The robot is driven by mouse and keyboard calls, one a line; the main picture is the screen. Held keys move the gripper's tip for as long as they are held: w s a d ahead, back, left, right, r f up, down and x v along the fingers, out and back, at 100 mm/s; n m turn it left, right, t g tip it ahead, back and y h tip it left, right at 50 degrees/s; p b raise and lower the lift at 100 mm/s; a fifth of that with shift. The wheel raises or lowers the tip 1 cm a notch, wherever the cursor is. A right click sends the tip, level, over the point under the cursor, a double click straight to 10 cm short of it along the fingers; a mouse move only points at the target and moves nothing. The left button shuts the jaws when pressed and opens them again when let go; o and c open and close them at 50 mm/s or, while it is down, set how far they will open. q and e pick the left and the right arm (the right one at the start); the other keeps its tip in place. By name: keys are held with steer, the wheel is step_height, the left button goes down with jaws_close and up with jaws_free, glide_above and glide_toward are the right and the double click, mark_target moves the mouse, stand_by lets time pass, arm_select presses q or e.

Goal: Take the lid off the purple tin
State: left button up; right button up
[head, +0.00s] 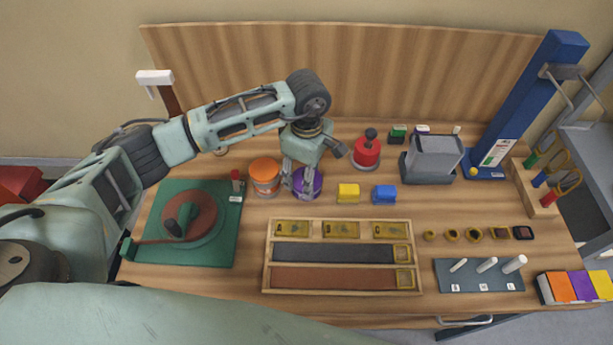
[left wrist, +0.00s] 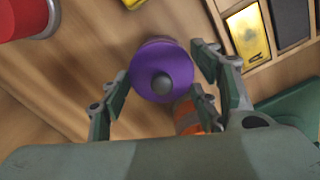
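The purple tin (head: 308,184) stands upright on the table, right of the orange tin (head: 265,174). In the left wrist view its round purple lid (left wrist: 148,60) with a dark grey knob (left wrist: 162,84) faces me. My left gripper (head: 303,181) points down over the tin, with its fingers on either side. In the left wrist view the fingers of the left gripper (left wrist: 163,92) are spread, with gaps between them and the lid. The gripper partly hides the tin in the head view. My right gripper is not in view.
A red container (head: 367,153) stands behind to the right. A yellow block (head: 348,193) and a blue block (head: 384,194) lie to the right. A wooden tray (head: 267,255) is in front, and a green board (head: 160,205) lies left.

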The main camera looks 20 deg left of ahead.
arm_select(q)
steer(key=c, duration=0.3)
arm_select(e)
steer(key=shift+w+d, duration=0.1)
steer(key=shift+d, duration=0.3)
arm_select(q)
steer(key=shift+w, duration=0.1)
